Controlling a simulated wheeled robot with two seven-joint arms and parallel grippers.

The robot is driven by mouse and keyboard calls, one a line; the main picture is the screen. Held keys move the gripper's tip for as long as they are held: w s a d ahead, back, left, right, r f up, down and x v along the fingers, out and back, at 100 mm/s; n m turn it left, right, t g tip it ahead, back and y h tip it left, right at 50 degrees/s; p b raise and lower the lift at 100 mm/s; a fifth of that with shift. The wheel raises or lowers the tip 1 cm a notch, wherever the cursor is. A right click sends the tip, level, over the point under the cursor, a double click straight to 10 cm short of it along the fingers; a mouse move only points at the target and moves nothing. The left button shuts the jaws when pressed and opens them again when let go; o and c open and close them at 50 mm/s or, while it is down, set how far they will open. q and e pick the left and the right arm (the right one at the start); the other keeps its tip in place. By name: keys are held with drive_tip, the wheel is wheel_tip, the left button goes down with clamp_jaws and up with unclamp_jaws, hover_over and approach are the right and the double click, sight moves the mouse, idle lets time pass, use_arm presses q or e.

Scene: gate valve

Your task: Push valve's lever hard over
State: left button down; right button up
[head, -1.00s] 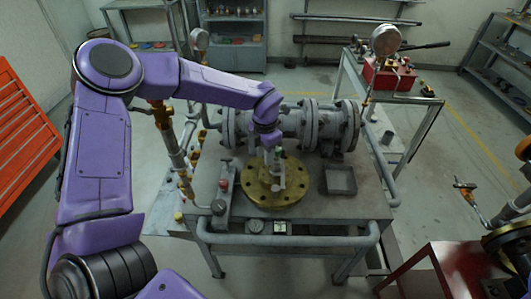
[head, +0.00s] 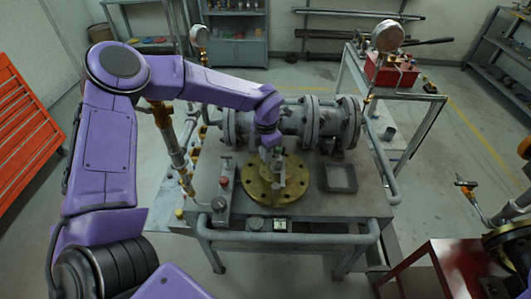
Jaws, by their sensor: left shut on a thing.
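A round brass flange (head: 291,190) with bolt holes lies on the grey metal bench, and the valve's small upright fitting stands at its middle. My left gripper (head: 273,163) points down over the flange, at the end of my purple arm. It is shut on the valve's lever, which is mostly hidden by the fingers. The lever's exact angle is too small to tell. My right gripper does not show.
A grey flanged pipe (head: 290,122) runs along the back of the bench. A small square tray (head: 340,178) sits right of the flange. A block with a red knob (head: 223,188) stands left of it. A red pump (head: 390,72) is on the cart behind right.

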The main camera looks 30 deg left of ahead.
use_arm(q)
drive_tip(key=c, duration=1.4)
unclamp_jaws()
drive_tip(key=shift+c, duration=0.2)
drive_tip(key=shift+o, duration=0.9)
drive_tip(key=shift+w+d+f, duration=0.1)
drive_tip(key=shift+w, duration=0.15)
wheel_tip(320, 180, up, 10)
drive_tip(key=b, duration=0.2)
drive_tip(key=shift+r+b, duration=0.25)
drive_tip(key=shift+b, duration=0.1)
